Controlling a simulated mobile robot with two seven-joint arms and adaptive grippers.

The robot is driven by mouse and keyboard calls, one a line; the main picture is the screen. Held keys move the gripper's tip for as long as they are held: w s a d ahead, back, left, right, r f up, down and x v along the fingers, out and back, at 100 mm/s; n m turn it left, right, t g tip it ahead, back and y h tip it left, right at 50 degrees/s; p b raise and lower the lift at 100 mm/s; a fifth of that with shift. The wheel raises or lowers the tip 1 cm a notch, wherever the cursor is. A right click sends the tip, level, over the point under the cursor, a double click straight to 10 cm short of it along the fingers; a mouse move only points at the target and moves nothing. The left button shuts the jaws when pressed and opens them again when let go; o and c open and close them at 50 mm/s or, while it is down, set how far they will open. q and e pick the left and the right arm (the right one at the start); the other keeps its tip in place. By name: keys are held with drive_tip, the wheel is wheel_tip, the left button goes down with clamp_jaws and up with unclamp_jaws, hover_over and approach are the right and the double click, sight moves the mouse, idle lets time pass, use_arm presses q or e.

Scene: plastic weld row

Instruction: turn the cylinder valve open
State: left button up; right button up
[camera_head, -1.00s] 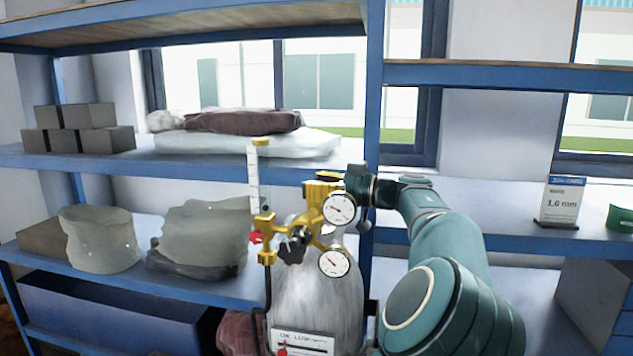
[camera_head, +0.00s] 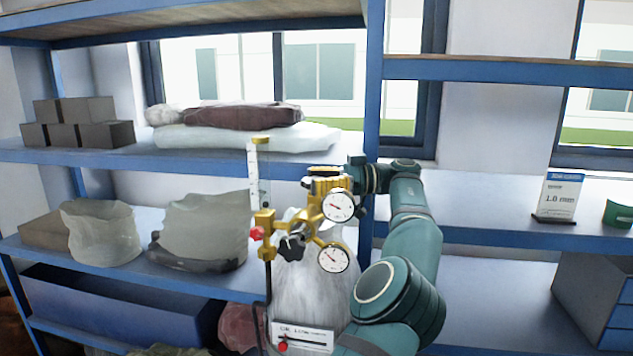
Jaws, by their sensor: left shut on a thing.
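A pale gas cylinder (camera_head: 312,285) stands in front of the shelves at lower centre, with a label on its front. On its top sits a brass regulator with two round white gauges, an upper gauge (camera_head: 338,206) and a lower gauge (camera_head: 333,258), a black knob (camera_head: 291,247) and a clear flow tube (camera_head: 259,170). The brass valve top (camera_head: 325,172) is just above the upper gauge. My left gripper (camera_head: 345,182) reaches it from the right and is shut at the valve. Its fingertips are mostly hidden behind the brass parts and gauge. My right gripper is not in view.
A blue shelf post (camera_head: 375,90) rises close behind my gripper. Grey boxes (camera_head: 78,122) and wrapped bundles (camera_head: 243,118) lie on the left shelves. A sign (camera_head: 559,196) stands on the right shelf, which has free room left of it.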

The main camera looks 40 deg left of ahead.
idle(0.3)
use_arm(q)
drive_tip(key=o, duration=1.2)
drive_tip(key=shift+m+t+y, duration=0.3)
drive_tip(key=shift+y, duration=0.1)
